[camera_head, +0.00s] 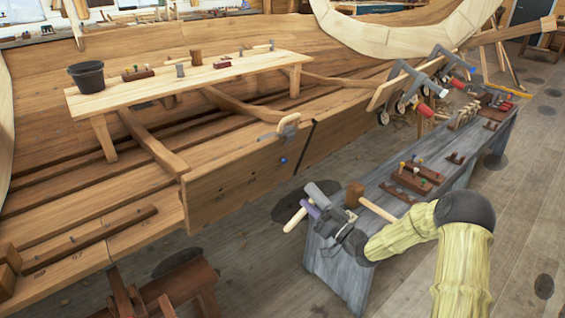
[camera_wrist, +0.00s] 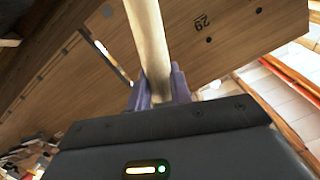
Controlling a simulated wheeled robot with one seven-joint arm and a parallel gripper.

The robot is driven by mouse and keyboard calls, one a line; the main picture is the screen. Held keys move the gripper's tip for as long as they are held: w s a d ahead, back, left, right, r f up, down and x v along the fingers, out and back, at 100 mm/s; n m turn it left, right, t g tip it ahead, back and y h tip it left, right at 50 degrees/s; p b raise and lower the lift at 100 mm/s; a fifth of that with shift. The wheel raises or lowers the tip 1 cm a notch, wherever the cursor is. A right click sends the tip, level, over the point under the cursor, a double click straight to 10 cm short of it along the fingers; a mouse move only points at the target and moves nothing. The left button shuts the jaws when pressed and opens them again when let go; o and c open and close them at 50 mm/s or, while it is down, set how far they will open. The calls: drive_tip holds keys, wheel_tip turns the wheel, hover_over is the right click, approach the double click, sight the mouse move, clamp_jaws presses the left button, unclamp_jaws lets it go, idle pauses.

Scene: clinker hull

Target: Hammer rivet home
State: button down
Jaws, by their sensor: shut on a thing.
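My gripper (camera_head: 312,209), with purple fingers, is shut on a pale wooden handle (camera_head: 295,221), taken to be the hammer's. In the wrist view the handle (camera_wrist: 149,42) runs up out of the picture from between the purple fingers (camera_wrist: 160,88); no hammer head shows there. The gripper is in front of the hull plank (camera_head: 235,176), at the near end of the grey bench, with a gap to the plank. A small blue spot (camera_head: 284,160) shows on the plank; I cannot tell if it is the rivet. The plank (camera_wrist: 215,62) in the wrist view bears "29" and dark dots.
A wooden mallet (camera_head: 355,194) lies on the grey bench (camera_head: 340,262), beside my arm. Small blocks with coloured pegs (camera_head: 418,174) stand farther along. A clamp (camera_head: 287,126) grips the plank's top edge. A bucket (camera_head: 87,77) stands on the pale bench (camera_head: 190,78) inside the hull.

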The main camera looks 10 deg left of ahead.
drive_tip(key=shift+a, duration=0.2)
idle(0.9)
drive_tip(key=r+x, duration=0.1)
drive_tip(key=x, duration=0.9)
drive_tip(key=v, duration=1)
drive_tip(key=shift+s+d+f, duration=0.15)
drive_tip(key=shift+d+f, duration=0.15)
drive_tip(key=shift+f, duration=0.15)
drive_tip(key=shift+w+a, duration=0.15)
drive_tip(key=shift+w, duration=0.05)
drive_tip(key=shift+s+a, duration=0.2)
drive_tip(key=shift+s, duration=0.05)
drive_tip(key=v, duration=0.3)
drive_tip(key=b+v, duration=0.1)
drive_tip(key=v, duration=0.1)
drive_tip(key=shift+w+f, duration=0.1)
drive_tip(key=shift+f, duration=0.25)
